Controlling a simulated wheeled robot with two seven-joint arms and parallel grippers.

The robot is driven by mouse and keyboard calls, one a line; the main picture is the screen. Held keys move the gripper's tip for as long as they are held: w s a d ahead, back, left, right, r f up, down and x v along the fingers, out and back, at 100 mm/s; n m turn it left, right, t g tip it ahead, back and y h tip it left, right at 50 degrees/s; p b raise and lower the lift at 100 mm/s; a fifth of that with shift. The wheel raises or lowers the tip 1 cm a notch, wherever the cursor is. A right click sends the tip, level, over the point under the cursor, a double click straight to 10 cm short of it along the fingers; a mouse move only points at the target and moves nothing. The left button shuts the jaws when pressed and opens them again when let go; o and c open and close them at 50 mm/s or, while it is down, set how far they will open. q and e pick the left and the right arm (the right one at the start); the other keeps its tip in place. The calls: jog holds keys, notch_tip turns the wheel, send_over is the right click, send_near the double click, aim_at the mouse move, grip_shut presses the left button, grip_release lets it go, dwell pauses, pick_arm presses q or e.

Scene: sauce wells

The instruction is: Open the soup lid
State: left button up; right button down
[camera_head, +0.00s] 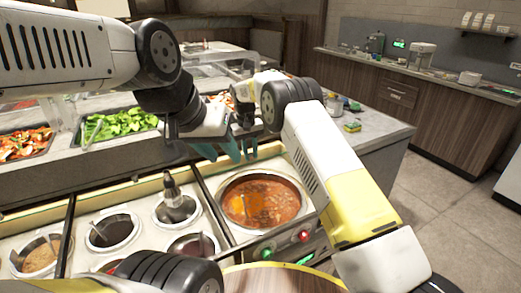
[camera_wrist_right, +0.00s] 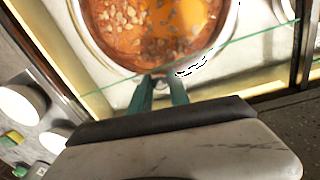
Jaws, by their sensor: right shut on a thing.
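The soup pot (camera_head: 304,196) sits in the counter at centre, its orange-red soup (camera_head: 262,200) showing in the head view. The soup (camera_wrist_right: 150,30) also fills the top of the right wrist view. My right gripper (camera_head: 249,147) is beyond the pot in the head view. In the right wrist view its teal fingers (camera_wrist_right: 163,88) are close together, shut on a small knob-like thing partly hidden between the tips. My left gripper (camera_head: 220,151) is just left of it, its teal fingers apart and empty.
Sauce wells (camera_head: 112,232) with ladles stand left of the pot. A tray of green leaves (camera_head: 120,126) lies behind them, near a glass guard. Lit buttons (camera_head: 303,236) are on the counter front. A sponge (camera_head: 352,127) is on the side counter. Floor at right is clear.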

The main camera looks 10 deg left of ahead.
jog(key=shift+w+a, duration=0.15)
jog(key=c, duration=1.2)
grip_release()
jog(key=shift+c, duration=0.2)
jog(key=shift+r, duration=0.1)
jog(key=r, duration=0.7)
jog(key=shift+s+a+r, duration=0.2)
jog(key=shift+a+r, duration=0.1)
jog(key=shift+r, duration=0.05)
